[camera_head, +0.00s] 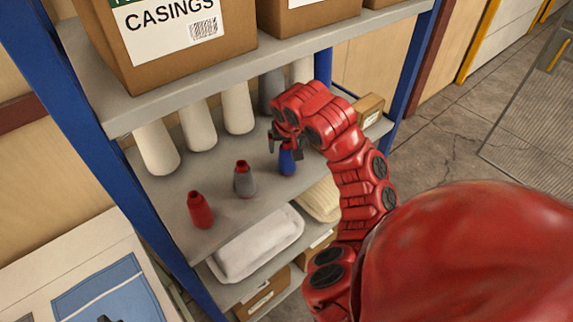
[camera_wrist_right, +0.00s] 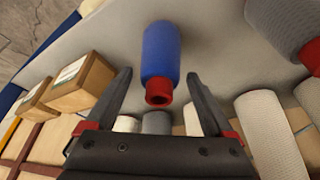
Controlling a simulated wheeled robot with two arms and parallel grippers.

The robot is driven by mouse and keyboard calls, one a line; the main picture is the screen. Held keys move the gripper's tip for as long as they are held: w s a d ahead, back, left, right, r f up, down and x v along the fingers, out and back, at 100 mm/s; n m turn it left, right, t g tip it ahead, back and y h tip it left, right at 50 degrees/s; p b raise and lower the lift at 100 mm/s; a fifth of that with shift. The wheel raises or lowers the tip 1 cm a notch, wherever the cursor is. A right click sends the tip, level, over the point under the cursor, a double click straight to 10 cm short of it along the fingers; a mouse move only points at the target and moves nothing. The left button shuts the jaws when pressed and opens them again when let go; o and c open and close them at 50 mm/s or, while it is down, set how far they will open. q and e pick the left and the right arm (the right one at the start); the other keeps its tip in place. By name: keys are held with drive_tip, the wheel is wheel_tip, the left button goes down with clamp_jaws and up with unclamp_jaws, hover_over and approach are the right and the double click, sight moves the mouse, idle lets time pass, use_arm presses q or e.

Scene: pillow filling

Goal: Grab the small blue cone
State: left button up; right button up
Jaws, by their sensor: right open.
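The small blue cone (camera_head: 287,163) with a red tip stands on the middle shelf (camera_head: 170,193) in the head view, at the right end of a row of small cones. It also shows in the right wrist view (camera_wrist_right: 161,48), with its red tip towards my gripper. My right gripper (camera_head: 284,141) is at the top of the blue cone, partly covering it. In the right wrist view my right gripper (camera_wrist_right: 159,75) is open, with one finger on each side of the cone's tip and visible gaps between. My left gripper is not in view.
A grey cone (camera_head: 244,181) and a red cone (camera_head: 200,211) stand left of the blue one. Several larger white cones (camera_head: 157,148) stand behind. A small box (camera_head: 370,107) is at right. The upper shelf (camera_head: 115,105) overhangs; a blue post (camera_head: 405,70) is at right.

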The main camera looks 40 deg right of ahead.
drive_tip(key=x, duration=0.2)
drive_tip(key=shift+w+f, duration=0.1)
drive_tip(key=shift+f, duration=0.15)
drive_tip(key=shift+r, duration=0.1)
clamp_jaws()
